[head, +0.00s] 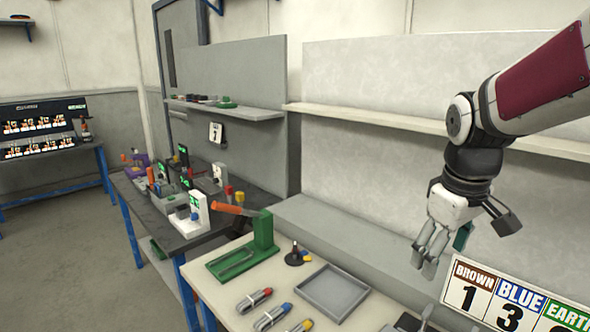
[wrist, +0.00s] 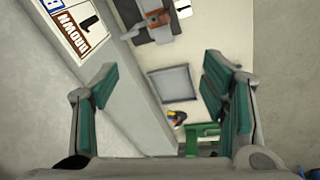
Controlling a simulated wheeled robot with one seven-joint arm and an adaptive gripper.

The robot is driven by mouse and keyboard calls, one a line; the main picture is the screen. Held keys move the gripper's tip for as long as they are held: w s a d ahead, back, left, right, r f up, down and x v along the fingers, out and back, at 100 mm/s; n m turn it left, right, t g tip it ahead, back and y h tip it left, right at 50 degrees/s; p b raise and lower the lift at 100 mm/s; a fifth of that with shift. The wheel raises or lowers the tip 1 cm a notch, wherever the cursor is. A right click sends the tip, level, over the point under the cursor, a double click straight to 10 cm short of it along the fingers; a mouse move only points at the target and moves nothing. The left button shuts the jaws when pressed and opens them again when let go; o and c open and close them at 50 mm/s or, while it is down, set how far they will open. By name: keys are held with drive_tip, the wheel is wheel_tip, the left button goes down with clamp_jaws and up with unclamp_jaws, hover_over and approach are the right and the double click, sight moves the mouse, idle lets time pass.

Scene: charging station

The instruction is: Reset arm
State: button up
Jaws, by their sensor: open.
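My gripper (head: 440,248) hangs on my arm at the right of the head view, above the light table (head: 205,268) and near the wall ledge. In the wrist view my gripper (wrist: 160,95) has its two green-padded fingers spread wide with nothing between them. The grey square tray (head: 333,291) lies on the table below and left of the gripper, and it also shows between the fingers in the wrist view (wrist: 174,84). The fingers touch nothing that I can see.
A green stand with an orange-handled tool (head: 262,232) is on the table. Several cable plugs (head: 268,318) lie in front. A sign reading BROWN, BLUE, EARTH (head: 515,298) stands at the right. A dark bench (head: 165,222) with devices is further left. Open floor lies at left.

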drive_tip(key=s+a+r+m+t, duration=0.1)
drive_tip(key=s+a+m, duration=0.1)
drive_tip(key=s, duration=0.7)
drive_tip(key=s+a+r+m+t+y, duration=0.1)
drive_tip(key=s+a+m, duration=0.2)
drive_tip(key=s, duration=0.5)
drive_tip(key=shift+s+a+t, duration=0.35)
drive_tip(key=shift+a+t, duration=0.05)
drive_tip(key=shift+a, duration=0.15)
